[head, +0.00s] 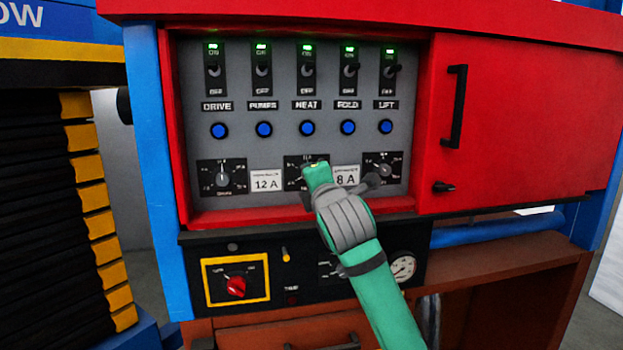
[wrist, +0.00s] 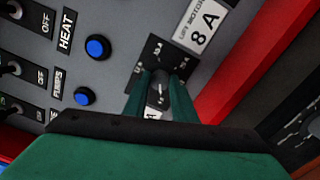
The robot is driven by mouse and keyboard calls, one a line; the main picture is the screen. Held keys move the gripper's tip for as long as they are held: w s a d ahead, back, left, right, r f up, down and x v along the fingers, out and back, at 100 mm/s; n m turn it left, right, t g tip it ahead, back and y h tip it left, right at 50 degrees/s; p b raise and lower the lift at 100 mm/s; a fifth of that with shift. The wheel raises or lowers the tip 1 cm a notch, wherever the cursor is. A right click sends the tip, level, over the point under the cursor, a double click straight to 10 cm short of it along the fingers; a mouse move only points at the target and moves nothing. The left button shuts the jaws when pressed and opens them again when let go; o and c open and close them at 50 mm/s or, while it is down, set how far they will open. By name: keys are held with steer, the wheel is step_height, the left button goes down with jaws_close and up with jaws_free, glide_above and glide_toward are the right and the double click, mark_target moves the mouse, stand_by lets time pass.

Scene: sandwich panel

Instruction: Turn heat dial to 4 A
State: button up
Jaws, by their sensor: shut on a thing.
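The heat dial (head: 293,172) is the middle one of three dials in the lower row of the grey panel, below the HEAT switch and blue button. In the head view my gripper covers most of its plate. In the wrist view its black knob (wrist: 159,93) sits between my two green fingers, with small scale marks on the black plate around it. My gripper (head: 317,168) is shut on this knob; the fingers also show in the wrist view (wrist: 161,90). The pointer's exact setting and the 4 A mark are too small and partly hidden to read.
A 12 A label (head: 266,183) and an 8 A label (head: 346,177) flank the dial. The left dial (head: 222,179) and right dial (head: 384,169) are close by. Switches with green lights and blue buttons lie above. A red rim (head: 250,216) borders the panel below.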

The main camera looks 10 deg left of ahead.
steer(key=shift+a+f, duration=0.15)
steer(key=o, duration=1)
steer(key=shift+o, duration=0.2)
steer(key=shift+s, duration=0.1)
steer(key=v, duration=1)
steer(key=shift+s+d, duration=0.2)
steer(key=shift+s, duration=0.15)
